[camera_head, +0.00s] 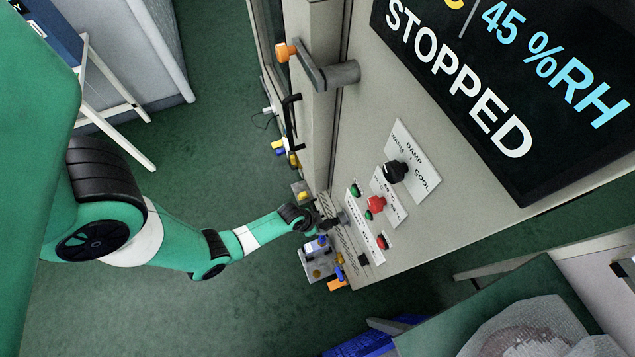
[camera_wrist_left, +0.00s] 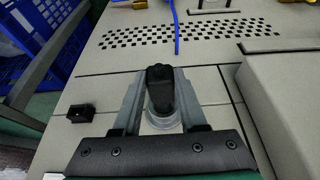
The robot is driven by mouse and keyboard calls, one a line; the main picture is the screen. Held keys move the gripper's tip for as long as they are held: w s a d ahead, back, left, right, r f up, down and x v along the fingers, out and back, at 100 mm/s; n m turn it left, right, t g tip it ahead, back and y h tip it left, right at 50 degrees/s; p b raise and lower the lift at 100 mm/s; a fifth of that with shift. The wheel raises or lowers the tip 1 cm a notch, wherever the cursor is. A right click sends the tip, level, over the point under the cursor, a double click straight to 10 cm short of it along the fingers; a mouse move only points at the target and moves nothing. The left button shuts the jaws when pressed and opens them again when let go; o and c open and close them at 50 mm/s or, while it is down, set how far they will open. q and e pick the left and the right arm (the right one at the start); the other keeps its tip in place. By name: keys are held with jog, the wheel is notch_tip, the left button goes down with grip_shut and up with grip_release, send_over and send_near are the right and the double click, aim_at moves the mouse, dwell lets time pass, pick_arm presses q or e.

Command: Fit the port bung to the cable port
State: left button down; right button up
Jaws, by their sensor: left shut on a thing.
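In the left wrist view, my left gripper (camera_wrist_left: 159,84) is shut on a black, rounded piece, which I take to be the port bung (camera_wrist_left: 161,92). A pale, translucent-looking ring, perhaps the cable port (camera_wrist_left: 163,123), shows around its lower part against the grey cabinet panel. I cannot tell whether the bung sits inside the ring or just in front of it. In the head view, my left gripper (camera_head: 327,224) is small and dark against the lower cabinet front, and the bung cannot be made out there. My right gripper is not in view.
The grey cabinet (camera_head: 365,105) carries a black screen reading STOPPED (camera_head: 460,85), a black knob (camera_head: 396,171) and a red button (camera_head: 376,204). A small black block (camera_wrist_left: 80,112) and a vented panel (camera_wrist_left: 140,37) lie near my gripper. Green floor is open at left.

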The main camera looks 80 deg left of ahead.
pick_arm(q)
jog(key=shift+w+a, duration=0.15)
jog(key=shift+w, duration=0.85)
dwell(0.4)
jog(key=shift+w, duration=0.15)
jog(key=shift+w+b, duration=0.15)
jog(key=shift+b, duration=0.15)
jog(key=shift+c, duration=1.9)
grip_release()
